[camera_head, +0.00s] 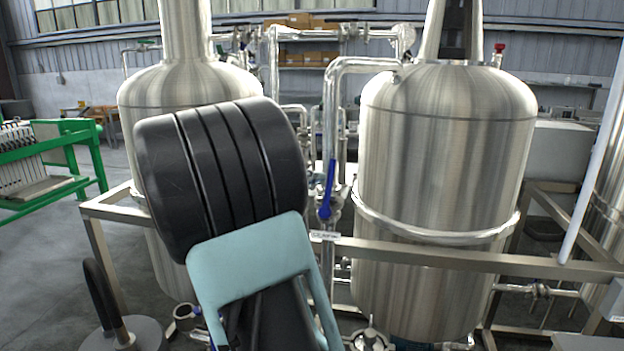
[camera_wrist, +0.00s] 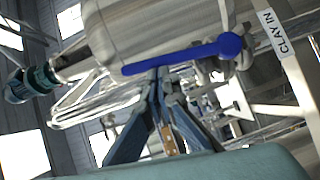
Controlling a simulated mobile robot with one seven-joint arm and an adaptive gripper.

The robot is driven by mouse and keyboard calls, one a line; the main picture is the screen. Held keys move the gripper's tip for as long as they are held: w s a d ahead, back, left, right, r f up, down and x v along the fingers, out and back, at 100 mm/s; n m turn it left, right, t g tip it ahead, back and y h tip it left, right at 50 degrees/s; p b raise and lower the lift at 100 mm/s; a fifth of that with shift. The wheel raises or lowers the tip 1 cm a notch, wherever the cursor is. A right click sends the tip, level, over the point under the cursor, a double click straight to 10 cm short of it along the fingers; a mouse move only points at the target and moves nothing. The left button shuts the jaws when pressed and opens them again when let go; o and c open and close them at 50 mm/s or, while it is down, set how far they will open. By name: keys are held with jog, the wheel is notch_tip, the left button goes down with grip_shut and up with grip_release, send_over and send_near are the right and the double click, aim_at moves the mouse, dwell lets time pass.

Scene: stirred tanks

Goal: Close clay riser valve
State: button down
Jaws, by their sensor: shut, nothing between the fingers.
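The valve has a blue lever handle (camera_head: 328,188), standing nearly upright along the vertical steel pipe between the two tanks in the head view. In the wrist view the lever (camera_wrist: 185,56) runs across the upper middle, with its round hub at the right end. A white "CLAY IN" label (camera_wrist: 279,32) is to the right of it. My gripper (camera_wrist: 162,77) is shut and empty, its fingertips together at the lower edge of the lever, near its middle. I cannot tell whether they touch it. In the head view my own arm hides the gripper.
Steel tanks stand at left (camera_head: 150,92) and right (camera_head: 445,150) of the pipe. A metal frame rail (camera_head: 450,257) crosses in front, below the lever. A green frame (camera_head: 85,165) stands at far left, with open floor before it.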

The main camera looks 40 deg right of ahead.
jog(key=shift+s+d+m+y+b, duration=0.3)
jog(key=shift+m+b, duration=0.1)
jog(key=shift+b, duration=0.25)
